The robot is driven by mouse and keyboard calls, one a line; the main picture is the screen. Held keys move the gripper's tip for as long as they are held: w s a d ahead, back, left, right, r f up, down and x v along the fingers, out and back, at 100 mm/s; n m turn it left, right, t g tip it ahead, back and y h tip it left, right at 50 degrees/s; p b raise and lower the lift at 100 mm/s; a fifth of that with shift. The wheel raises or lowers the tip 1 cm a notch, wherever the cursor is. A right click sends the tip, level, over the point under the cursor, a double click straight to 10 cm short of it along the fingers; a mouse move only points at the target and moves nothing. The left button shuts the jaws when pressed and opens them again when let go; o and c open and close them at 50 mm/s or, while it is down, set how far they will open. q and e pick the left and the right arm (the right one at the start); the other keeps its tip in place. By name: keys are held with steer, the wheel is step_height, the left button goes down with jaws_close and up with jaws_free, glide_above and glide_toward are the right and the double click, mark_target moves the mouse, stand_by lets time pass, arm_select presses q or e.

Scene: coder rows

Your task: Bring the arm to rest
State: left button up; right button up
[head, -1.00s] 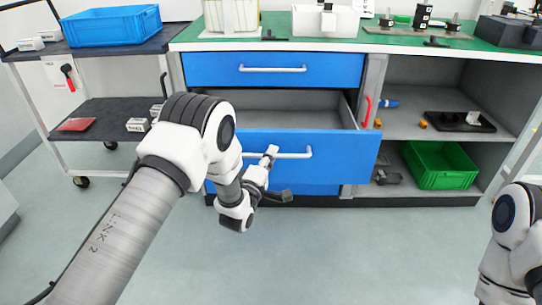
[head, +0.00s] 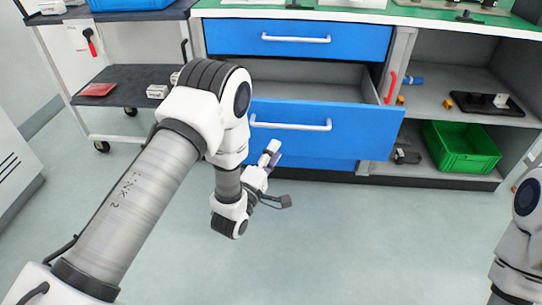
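My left arm comes in from the left, its wrist bent down in front of the blue drawer unit. My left gripper (head: 272,153) is in front of the open lower drawer, below its white handle (head: 290,126) and apart from it in the picture. Its fingers are small and seen edge-on, so I cannot tell if they are open or shut; I see nothing held. The lower drawer (head: 345,138) is pulled out and its visible inside looks empty. Part of my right arm (head: 525,235) shows at the right edge; its gripper is out of view.
The upper drawer (head: 358,41) is shut. Open shelves at right hold a green crate (head: 462,165) and a black tray (head: 470,106). A dark two-level cart (head: 125,75) stands at left. Grey floor (head: 370,245) in front is clear.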

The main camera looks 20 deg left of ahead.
arm_select(q)
steer(key=shift+v, duration=0.75)
steer(key=s+a+f+m+g+y, duration=0.25)
steer(key=s+f+m+g, duration=0.25)
steer(key=s+f+g, duration=1)
steer(key=s+f+m+g, duration=0.2)
steer(key=s+f+m, duration=0.3)
steer(key=s, duration=0.4)
steer(key=s+f+m+g, duration=0.2)
steer(key=s+f+m, duration=0.2)
steer(key=s, duration=0.5)
step_height(320, 180, up, 29)
steer(key=m+p, duration=0.1)
steer(key=p, duration=2.8)
steer(key=shift+s+a+g, duration=0.25)
steer(key=shift+s+g, duration=0.1)
steer(key=shift+g, duration=0.05)
